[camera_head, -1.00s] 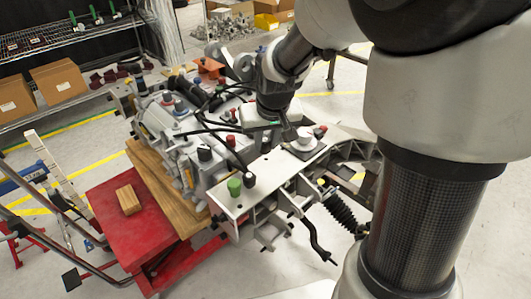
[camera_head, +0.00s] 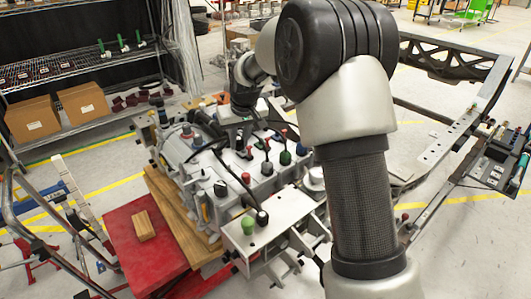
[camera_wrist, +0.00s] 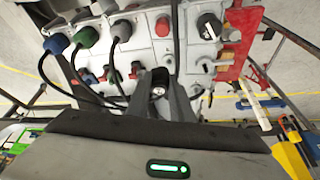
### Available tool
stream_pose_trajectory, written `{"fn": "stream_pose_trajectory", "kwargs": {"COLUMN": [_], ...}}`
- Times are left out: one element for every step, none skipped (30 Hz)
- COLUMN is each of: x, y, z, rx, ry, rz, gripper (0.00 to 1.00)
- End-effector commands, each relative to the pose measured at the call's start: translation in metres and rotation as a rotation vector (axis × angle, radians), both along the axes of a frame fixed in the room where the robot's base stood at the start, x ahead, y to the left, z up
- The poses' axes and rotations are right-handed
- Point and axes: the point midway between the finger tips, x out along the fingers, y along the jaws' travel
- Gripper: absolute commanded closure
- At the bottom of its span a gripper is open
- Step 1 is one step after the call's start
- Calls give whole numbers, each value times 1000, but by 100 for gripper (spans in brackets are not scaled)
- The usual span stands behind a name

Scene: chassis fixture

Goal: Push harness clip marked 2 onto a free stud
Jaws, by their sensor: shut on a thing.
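My gripper (camera_wrist: 158,78) is shut on a small dark piece (camera_wrist: 158,92), taken to be the harness clip, between its two dark fingers in the wrist view. No number can be read on it. In the head view my gripper (camera_head: 241,112) is above the far side of the grey chassis unit (camera_head: 205,165), and its fingertips are hard to make out. In the wrist view the unit's grey face (camera_wrist: 145,55) lies beyond the fingers. Cables with a blue cap (camera_wrist: 56,43) and a green cap (camera_wrist: 87,36) run along its left. I cannot tell which studs are free.
A red table (camera_head: 125,240) with a wooden block (camera_head: 144,226) is at left. Shelves with cardboard boxes (camera_head: 83,102) stand behind.

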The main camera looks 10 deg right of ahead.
Motion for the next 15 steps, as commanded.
{"fn": "stream_pose_trajectory", "kwargs": {"x": [21, 31, 44, 54, 62, 72, 79, 85, 92, 96, 100, 104, 106, 108, 111], "y": [19, 29, 42, 52, 61, 75, 83, 93, 104, 112, 119, 127, 133, 138, 144], "z": [4, 3, 1, 0, -2, -5, -8, -10, -15, -18, -21, -25, -27, -29, -32], "rx": [2, 2, 2, 2, 2, 2, 2, 2, 2, 1, 1, 0, 0, 1, 0], "ry": [3, 3, 3, 3, 2, 3, 3, 2, 2, 3, 2, 1, 1, -1, -2], "rz": [36, 55, 80, 98, 117, 141, 158, 175, 194, 208, 223, 238, 249, 259, 269], "gripper": [100, 100, 100, 100, 100, 100, 100, 100, 100, 100, 100, 100, 100, 100, 100]}}
